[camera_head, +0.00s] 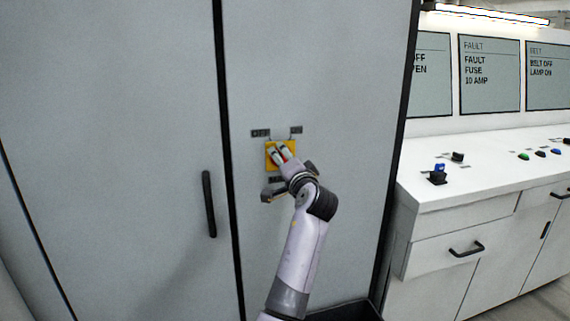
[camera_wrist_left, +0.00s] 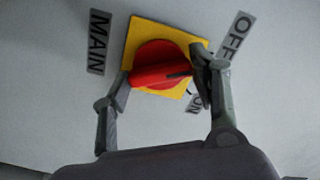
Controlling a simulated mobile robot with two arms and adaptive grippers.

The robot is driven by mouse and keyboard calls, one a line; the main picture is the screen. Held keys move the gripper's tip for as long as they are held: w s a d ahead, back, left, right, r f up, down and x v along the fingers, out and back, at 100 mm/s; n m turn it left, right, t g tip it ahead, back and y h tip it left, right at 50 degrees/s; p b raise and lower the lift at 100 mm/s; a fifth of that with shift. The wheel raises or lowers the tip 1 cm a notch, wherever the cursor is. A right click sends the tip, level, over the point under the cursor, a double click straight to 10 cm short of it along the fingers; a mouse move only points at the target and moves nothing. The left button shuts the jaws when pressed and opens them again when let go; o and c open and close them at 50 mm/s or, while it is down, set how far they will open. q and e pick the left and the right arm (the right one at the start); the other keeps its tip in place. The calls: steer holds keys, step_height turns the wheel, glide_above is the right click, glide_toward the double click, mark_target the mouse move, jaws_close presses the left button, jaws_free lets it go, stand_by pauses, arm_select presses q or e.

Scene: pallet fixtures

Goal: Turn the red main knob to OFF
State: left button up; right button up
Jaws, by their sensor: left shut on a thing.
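The red main knob (camera_wrist_left: 158,62) sits on a square yellow plate (camera_wrist_left: 140,32) on the grey cabinet door. My left gripper (camera_wrist_left: 163,76) is shut on the knob, one finger on each side. A dark line on the knob points to the right in the left wrist view, toward the right finger, which hides its end. The OFF label (camera_wrist_left: 236,36) is at the upper right there, the ON label (camera_wrist_left: 194,102) at the lower right, partly hidden. In the head view my left gripper (camera_head: 281,154) covers most of the knob and yellow plate (camera_head: 271,146).
A MAIN label (camera_wrist_left: 97,42) is on the knob's other side. A black door handle (camera_head: 208,204) is left of my arm. A white console (camera_head: 490,165) with switches, buttons and display panels (camera_head: 489,75) stands to the right. The door around the knob is otherwise clear.

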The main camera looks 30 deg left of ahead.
arm_select(q)
steer(key=shift+f, duration=0.15)
steer(key=o, duration=1.2)
steer(key=shift+c, duration=0.2)
steer(key=v, duration=1.2)
steer(key=shift+w, duration=0.1)
